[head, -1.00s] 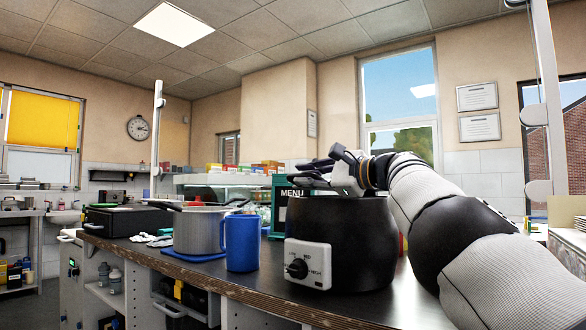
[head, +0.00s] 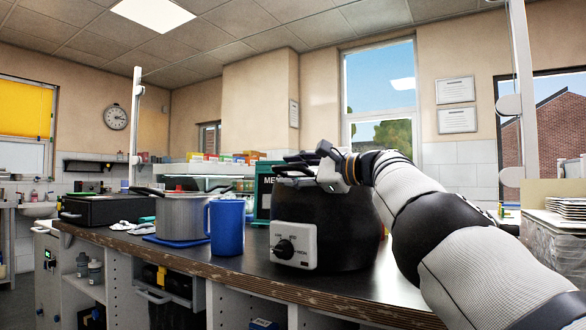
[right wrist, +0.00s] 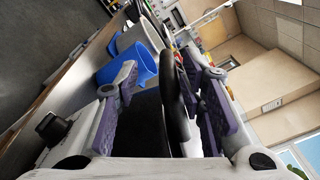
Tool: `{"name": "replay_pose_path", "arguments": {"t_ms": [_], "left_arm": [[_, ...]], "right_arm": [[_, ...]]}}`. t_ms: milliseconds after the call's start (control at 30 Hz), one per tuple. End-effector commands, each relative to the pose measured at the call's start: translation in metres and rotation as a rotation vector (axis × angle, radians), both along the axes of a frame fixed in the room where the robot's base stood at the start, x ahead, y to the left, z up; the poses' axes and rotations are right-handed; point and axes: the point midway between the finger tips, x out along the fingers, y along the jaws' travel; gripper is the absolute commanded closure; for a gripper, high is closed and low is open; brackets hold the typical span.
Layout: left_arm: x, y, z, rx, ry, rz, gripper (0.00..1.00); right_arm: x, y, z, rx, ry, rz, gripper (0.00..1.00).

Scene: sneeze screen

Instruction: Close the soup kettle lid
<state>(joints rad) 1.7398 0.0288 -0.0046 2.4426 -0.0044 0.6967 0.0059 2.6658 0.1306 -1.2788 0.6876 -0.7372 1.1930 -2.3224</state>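The black soup kettle (head: 335,228) stands on the dark counter, with a white control panel and knob on its front. My right gripper (head: 300,170) is at the kettle's top, its arm coming in from the right. In the right wrist view the gripper (right wrist: 165,105) has its purple-padded fingers spread apart. A dark curved edge, apparently the kettle lid (right wrist: 175,95), shows between the fingers; I cannot tell if either finger touches it. The gripper hides much of the kettle's top in the head view, so the lid's angle is unclear. My left gripper is not in view.
A blue mug (head: 227,228) stands close left of the kettle. A grey pot (head: 183,216) sits on a blue mat further left. A menu board (head: 263,192) is behind the kettle. A screen post (head: 518,100) rises at the right, near stacked plates (head: 567,207).

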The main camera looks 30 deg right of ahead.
Motion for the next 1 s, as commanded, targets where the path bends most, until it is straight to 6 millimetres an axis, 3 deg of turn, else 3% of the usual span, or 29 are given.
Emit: {"name": "replay_pose_path", "arguments": {"t_ms": [267,367,700,1000], "left_arm": [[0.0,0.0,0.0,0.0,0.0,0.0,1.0],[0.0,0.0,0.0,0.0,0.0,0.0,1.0],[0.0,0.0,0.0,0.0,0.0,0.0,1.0],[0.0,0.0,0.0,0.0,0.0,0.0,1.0]], "right_arm": [[-0.006,-0.004,0.001,-0.001,0.0,-0.004,0.67],[-0.022,-0.009,0.002,0.002,-0.001,-0.005,0.67],[-0.099,-0.04,0.001,0.0,0.0,-0.004,0.67],[-0.113,-0.044,0.001,-0.001,0.0,0.0,0.67]]}}
